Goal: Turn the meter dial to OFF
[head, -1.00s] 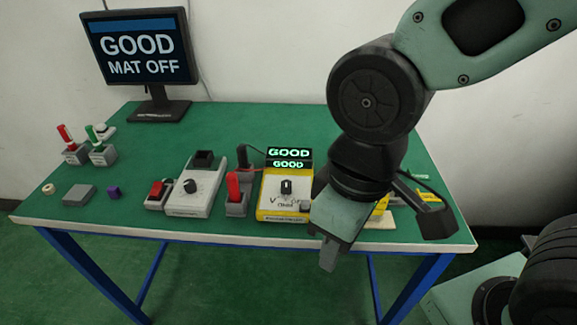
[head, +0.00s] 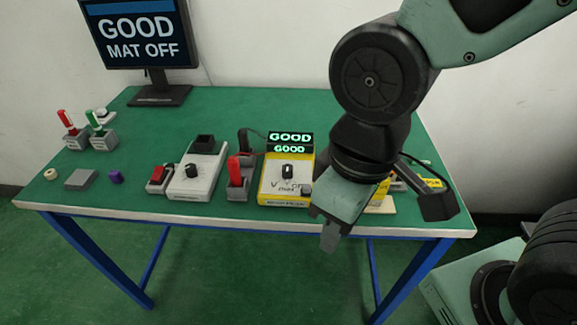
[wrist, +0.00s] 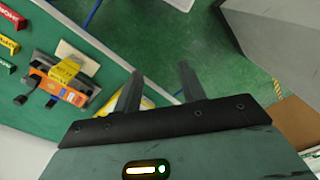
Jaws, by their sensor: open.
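The yellow meter (head: 270,195) stands near the front edge of the green table, with a black dial (head: 288,172) on its pale face and a display (head: 290,142) reading GOOD on two lines. The dial's pointer looks roughly upright; its small markings are too small to read surely. My gripper (head: 330,232) hangs just right of the meter, over the table's front edge, and covers part of its right side. In the wrist view my gripper (wrist: 157,85) is open and empty, its two fingers apart. A yellow edge (wrist: 147,102), likely the meter, shows behind the fingers.
A red lever (head: 235,172) stands close left of the meter, then a white box (head: 190,180) with a black knob. A monitor (head: 138,35) reads GOOD MAT OFF. An orange and yellow device (wrist: 62,85) lies on the table in the wrist view. Floor is open before the table.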

